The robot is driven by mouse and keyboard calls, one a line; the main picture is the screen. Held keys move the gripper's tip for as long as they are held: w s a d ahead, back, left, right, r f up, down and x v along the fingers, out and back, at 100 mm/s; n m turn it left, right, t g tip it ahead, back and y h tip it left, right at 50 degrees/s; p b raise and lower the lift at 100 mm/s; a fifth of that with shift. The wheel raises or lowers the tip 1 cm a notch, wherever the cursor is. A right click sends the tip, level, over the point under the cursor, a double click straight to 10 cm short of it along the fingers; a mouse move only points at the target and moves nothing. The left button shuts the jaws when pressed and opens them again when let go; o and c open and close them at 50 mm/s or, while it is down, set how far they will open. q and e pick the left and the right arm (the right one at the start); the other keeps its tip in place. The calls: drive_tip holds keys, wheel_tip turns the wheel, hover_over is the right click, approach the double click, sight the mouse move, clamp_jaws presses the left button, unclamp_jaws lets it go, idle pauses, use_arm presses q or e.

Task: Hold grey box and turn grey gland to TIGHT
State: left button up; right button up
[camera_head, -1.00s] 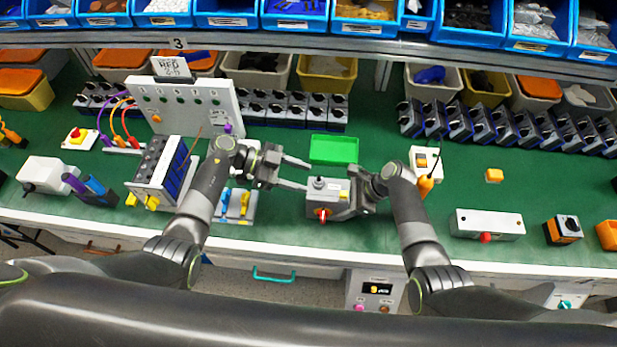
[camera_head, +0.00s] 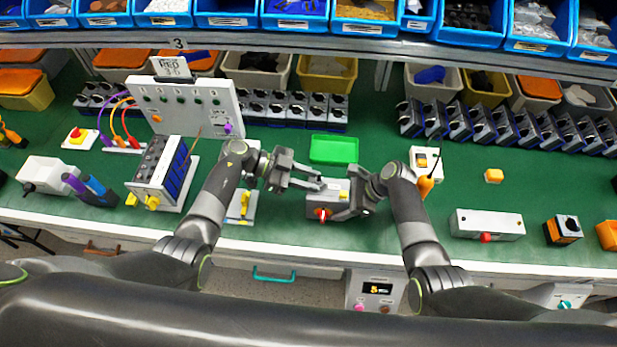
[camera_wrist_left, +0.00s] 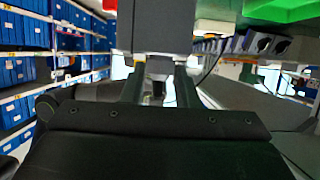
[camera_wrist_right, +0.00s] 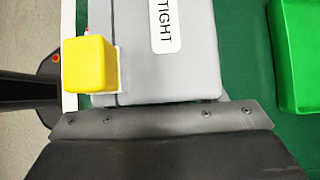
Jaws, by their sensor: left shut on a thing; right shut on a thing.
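The grey box (camera_head: 338,214) sits near the front of the green bench, with a red knob on its front face. It fills the upper right wrist view (camera_wrist_right: 195,60), with a TIGHT label (camera_wrist_right: 165,22) and a yellow block (camera_wrist_right: 89,65). My right gripper (camera_head: 354,204) is shut on the box's right side. My left gripper (camera_head: 321,184) is shut at the box's upper left, where the grey gland stands; its fingers mostly hide the gland. In the left wrist view the box (camera_wrist_left: 158,28) is ahead between the fingers.
A green tray (camera_head: 334,149) lies just behind the box. A white switch plate (camera_head: 426,163) stands to the right, and a stand with yellow clips (camera_head: 241,207) to the left. The bench between the box and the white control box (camera_head: 487,224) is mostly clear.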

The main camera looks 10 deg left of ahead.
use_arm(q)
drive_tip(key=shift+w+m+g, duration=0.2)
drive_tip(key=shift+m+g, duration=0.45)
drive_tip(key=shift+g, duration=0.1)
drive_tip(key=shift+w+m+g, duration=0.2)
drive_tip(key=shift+m+g, duration=0.45)
drive_tip(key=shift+g, duration=0.1)
drive_tip(key=shift+f+m+g+y, duration=0.1)
drive_tip(key=shift+m+g+y, duration=0.2)
drive_tip(key=shift+g, duration=0.1)
drive_tip(key=shift+w+m+g, duration=0.1)
drive_tip(key=shift+m+g, duration=0.5)
drive_tip(key=o, duration=1)
drive_tip(key=shift+d, duration=0.1)
drive_tip(key=v, duration=0.7)
drive_tip(key=shift+r, duration=0.25)
drive_tip(key=shift+w, duration=0.1)
